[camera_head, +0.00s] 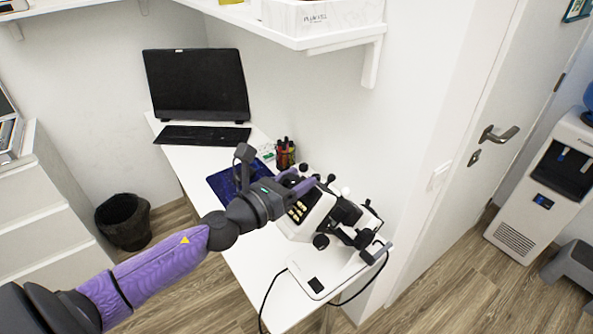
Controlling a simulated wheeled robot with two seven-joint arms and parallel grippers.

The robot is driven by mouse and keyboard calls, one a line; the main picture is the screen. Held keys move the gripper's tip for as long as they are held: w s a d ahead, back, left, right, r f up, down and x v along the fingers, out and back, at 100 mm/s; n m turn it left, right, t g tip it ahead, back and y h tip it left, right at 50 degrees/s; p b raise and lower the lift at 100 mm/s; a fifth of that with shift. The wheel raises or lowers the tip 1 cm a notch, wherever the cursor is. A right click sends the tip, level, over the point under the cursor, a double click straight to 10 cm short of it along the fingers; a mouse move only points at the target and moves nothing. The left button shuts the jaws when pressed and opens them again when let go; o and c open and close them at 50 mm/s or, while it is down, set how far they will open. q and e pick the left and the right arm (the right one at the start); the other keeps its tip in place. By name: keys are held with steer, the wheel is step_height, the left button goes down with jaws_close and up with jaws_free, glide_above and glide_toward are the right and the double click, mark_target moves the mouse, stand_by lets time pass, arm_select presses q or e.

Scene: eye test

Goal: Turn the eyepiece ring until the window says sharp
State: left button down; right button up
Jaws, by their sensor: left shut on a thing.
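A white and black eye-test device (314,218) stands on the white desk, with several knobs and a flat white base (332,268). My left gripper (301,182) reaches the device's upper left side. Its fingers are shut on the eyepiece ring, which is mostly hidden behind them. A small dark panel (315,285) shows on the base; I cannot tell whether it is the window, and no word can be read on it. My right gripper is not in view.
The white desk (253,262) holds a dark monitor (197,84), a keyboard (202,136), a blue mat (222,184) and a pen cup (285,155). A wall shelf (335,38) hangs above. Black cables run over the desk's front edge. A bin (124,221) stands on the floor.

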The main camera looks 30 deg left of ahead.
arm_select(q)
steer(key=n+y+p, duration=0.4)
steer(key=n+p, duration=0.1)
steer(key=n+y+p, duration=0.1)
steer(key=n+p, duration=0.1)
steer(key=shift+a+r+g+y, duration=0.2)
steer(key=shift+r+g+y, duration=0.1)
steer(key=shift+y, duration=0.1)
steer(key=n+g+y+p, duration=0.1)
steer(key=n+p, duration=0.1)
steer(key=n+g+y+p, duration=0.1)
steer(key=n+p, duration=0.1)
steer(key=n+g+y+p, duration=0.1)
steer(key=n+p, duration=0.1)
steer(key=shift+a+f+n+y, duration=0.2)
steer(key=shift+f+n+y, duration=0.05)
steer(key=shift+n+y, duration=0.05)
steer(key=n+g+y+p, duration=0.1)
steer(key=n+g+p, duration=0.1)
steer(key=n, duration=0.1)
steer(key=shift+s+a+f+p, duration=0.1)
steer(key=shift+f+p, duration=0.05)
steer(key=shift+p, duration=0.25)
steer(key=shift+f+n+g+p, duration=0.2)
steer(key=shift+n+g+p, duration=0.65)
steer(key=shift+n, duration=0.25)
steer(key=shift+s, duration=0.1)
steer(key=shift+c, duration=0.6)
jaws_free()
steer(key=shift+f, duration=0.1)
